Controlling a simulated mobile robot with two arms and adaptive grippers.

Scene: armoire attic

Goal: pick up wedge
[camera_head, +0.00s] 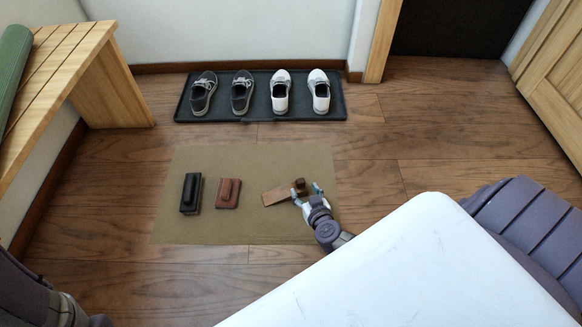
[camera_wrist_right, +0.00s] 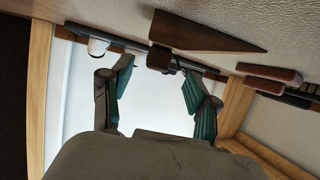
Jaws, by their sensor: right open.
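A brown wooden wedge (camera_head: 275,195) lies on the tan mat, right of its middle. A small dark brown block (camera_head: 301,184) shows at its right end. In the right wrist view the wedge (camera_wrist_right: 205,36) has a pointed end to the right, with a dark block (camera_wrist_right: 160,58) against its thick end. My right gripper (camera_head: 306,192) is open, its fingertips by the block end; contact cannot be told. In the right wrist view its two teal-padded fingers (camera_wrist_right: 156,78) stand apart with nothing between them. My left gripper is not in view.
A black block piece (camera_head: 190,193) and a reddish-brown one (camera_head: 228,193) lie on the mat (camera_head: 200,232) to the left. Behind, a dark tray (camera_head: 260,117) holds several shoes. A wooden bench (camera_head: 60,60) stands at left, a wooden door (camera_head: 560,75) at right.

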